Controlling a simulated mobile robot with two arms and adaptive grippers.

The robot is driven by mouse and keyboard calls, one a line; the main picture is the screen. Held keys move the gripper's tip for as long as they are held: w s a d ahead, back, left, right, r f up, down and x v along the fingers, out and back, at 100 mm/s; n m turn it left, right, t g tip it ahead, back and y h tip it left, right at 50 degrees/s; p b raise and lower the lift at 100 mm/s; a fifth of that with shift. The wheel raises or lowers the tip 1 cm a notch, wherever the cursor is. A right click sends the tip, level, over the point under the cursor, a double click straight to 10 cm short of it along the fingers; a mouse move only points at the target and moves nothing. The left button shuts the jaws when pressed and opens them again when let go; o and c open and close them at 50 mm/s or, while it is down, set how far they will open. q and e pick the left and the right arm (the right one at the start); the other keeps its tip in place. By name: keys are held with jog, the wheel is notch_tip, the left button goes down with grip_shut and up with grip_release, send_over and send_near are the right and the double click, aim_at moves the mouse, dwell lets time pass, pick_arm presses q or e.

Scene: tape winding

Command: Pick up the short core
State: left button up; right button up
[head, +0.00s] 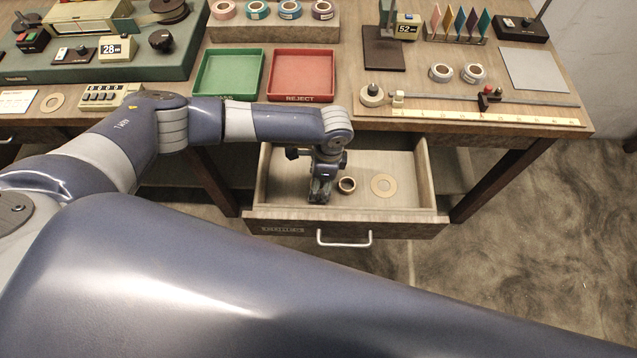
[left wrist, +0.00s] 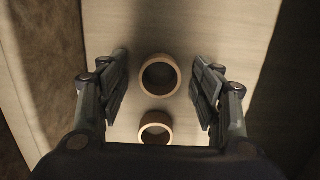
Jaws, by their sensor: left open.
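My left gripper (head: 320,192) points down into the open drawer (head: 415,212). In the left wrist view its two fingers are spread apart (left wrist: 160,64). A brown cardboard core (left wrist: 177,84) stands on the drawer floor between the fingertips, with a gap on either side. A second, smaller-looking core (left wrist: 141,127) stands close by, lower in that view. In the head view one core (head: 347,191) shows just right of the gripper, and the other is hidden by it. I cannot tell for sure which core is shorter. My right gripper is out of view.
A flat tan ring (head: 375,186) lies farther right in the drawer. The drawer front with its handle (head: 344,243) and the side walls surround the gripper. The tabletop above holds a green tray (head: 228,98), a red tray (head: 303,98) and a ruler (head: 480,115).

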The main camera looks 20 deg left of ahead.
pick_arm(q)
jog(key=c, duration=0.8)
